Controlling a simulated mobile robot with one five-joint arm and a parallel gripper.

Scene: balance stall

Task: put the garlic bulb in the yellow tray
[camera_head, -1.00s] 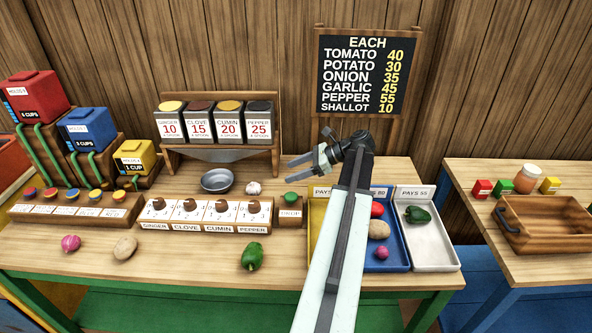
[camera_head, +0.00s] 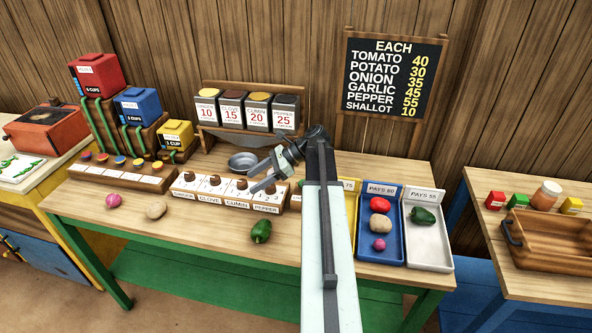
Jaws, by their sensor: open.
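The garlic bulb cannot be made out now; my gripper covers the counter just right of the metal bowl, where the bulb lay. My gripper (camera_head: 254,179) is open, with its two fingers pointing left above the spice dispenser row, close to the bowl. I see nothing between the fingers. The yellow tray (camera_head: 351,212) shows only as a narrow strip right of my arm, beside the blue tray. My arm hides most of it, so its contents cannot be seen.
The blue tray (camera_head: 394,249) holds a tomato, a potato and a shallot. The white tray (camera_head: 430,256) holds a green pepper. The metal bowl (camera_head: 243,162) sits behind the spice dispensers (camera_head: 226,201). Another green pepper (camera_head: 261,231) lies on the front counter.

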